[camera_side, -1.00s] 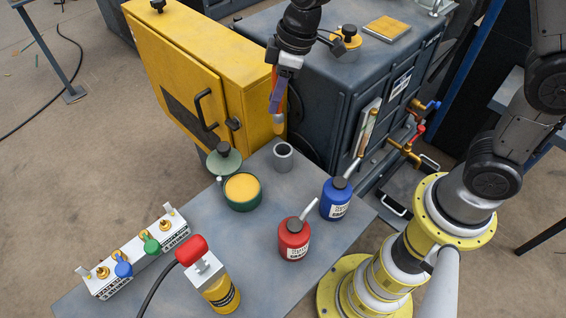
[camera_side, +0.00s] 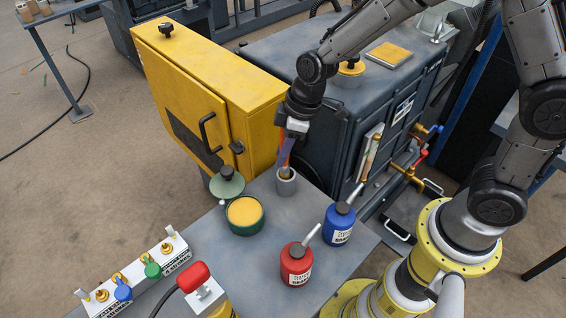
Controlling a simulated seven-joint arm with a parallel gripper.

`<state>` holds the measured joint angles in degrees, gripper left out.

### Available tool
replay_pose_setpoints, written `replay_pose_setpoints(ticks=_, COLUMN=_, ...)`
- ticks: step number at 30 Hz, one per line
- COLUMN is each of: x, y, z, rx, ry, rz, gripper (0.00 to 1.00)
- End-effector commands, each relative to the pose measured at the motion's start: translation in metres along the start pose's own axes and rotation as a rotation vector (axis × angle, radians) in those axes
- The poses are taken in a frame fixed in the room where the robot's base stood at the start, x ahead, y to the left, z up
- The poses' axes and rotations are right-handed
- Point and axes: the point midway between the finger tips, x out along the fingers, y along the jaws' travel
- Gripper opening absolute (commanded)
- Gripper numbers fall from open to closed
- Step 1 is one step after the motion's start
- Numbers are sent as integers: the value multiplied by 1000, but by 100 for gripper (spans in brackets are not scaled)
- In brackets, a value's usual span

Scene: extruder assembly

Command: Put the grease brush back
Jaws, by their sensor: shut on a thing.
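My gripper (camera_side: 287,152) points down over the grey cup-shaped holder (camera_side: 286,186) near the back of the table. It is shut on the grease brush (camera_side: 286,172), whose lower end is at the mouth of the holder and seems to be inside it. The gripper hides part of the brush handle. How deep the brush sits cannot be told. The green grease tin (camera_side: 244,230) with yellow grease stands open to the front left of the holder. Its lid (camera_side: 227,182) with a dark knob lies behind the tin.
A blue oil can (camera_side: 339,224) and a red oil can (camera_side: 296,265) stand to the right and front. A yellow cabinet (camera_side: 190,95) and a dark machine housing (camera_side: 330,130) rise close behind the holder. A connector block (camera_side: 135,280) and a red-topped device (camera_side: 195,278) are front left.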

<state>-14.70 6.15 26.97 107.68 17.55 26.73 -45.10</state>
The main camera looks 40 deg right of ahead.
Motion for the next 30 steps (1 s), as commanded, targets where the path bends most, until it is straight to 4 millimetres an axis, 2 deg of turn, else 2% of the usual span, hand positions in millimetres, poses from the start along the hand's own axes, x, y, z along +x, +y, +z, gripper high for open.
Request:
replay_pose_setpoints(ticks=3, x=19, y=-1, z=7, rx=1, ry=-6, rz=-2, gripper=0)
replay_pose_setpoints(ticks=7, x=33, y=0, z=10, rx=0, ry=-3, rz=-1, gripper=0)
replay_pose_setpoints(ticks=22, x=41, y=0, z=12, rx=-1, ry=-2, rz=-1, gripper=0)
replay_pose_setpoints(ticks=23, x=41, y=0, z=12, rx=-1, ry=-2, rz=-1, gripper=30)
replay_pose_setpoints(ticks=27, x=40, y=0, z=12, rx=-1, ry=-2, rz=0, gripper=55)
replay_pose_setpoints(ticks=28, x=40, y=0, z=12, rx=-1, ry=-2, rz=0, gripper=58)
replay_pose_setpoints(ticks=30, x=40, y=0, z=12, rx=-1, ry=-2, rz=0, gripper=58)
